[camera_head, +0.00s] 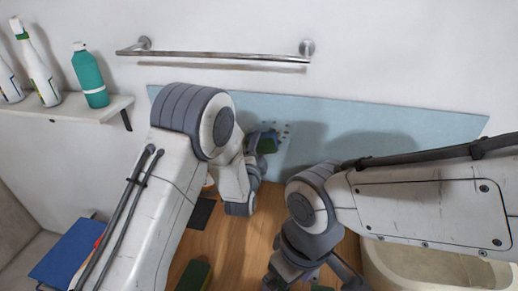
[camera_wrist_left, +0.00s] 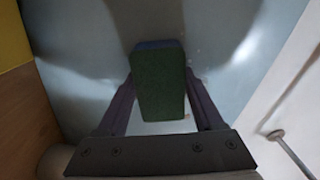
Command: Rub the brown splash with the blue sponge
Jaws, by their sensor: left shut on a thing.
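The blue sponge (camera_head: 268,144) has a dark green face towards me and a blue layer on its far side; it also shows in the left wrist view (camera_wrist_left: 160,85). My left gripper (camera_head: 260,143) is shut on it, one finger on each side. The sponge is at the light blue wall panel (camera_head: 370,122); I cannot tell whether it touches. The brown splash (camera_head: 284,129) is a group of small specks on the panel, just right of and above the sponge. Part of it may be hidden behind the sponge. My right gripper (camera_head: 312,279) hangs low at the bottom edge, fingers apart.
A metal towel rail (camera_head: 215,54) runs above the panel. A shelf (camera_head: 75,107) at the left holds a teal bottle (camera_head: 90,75) and white bottles. A green block (camera_head: 193,275) and a blue object (camera_head: 68,250) lie low at left. A pale basin (camera_head: 425,265) is at lower right.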

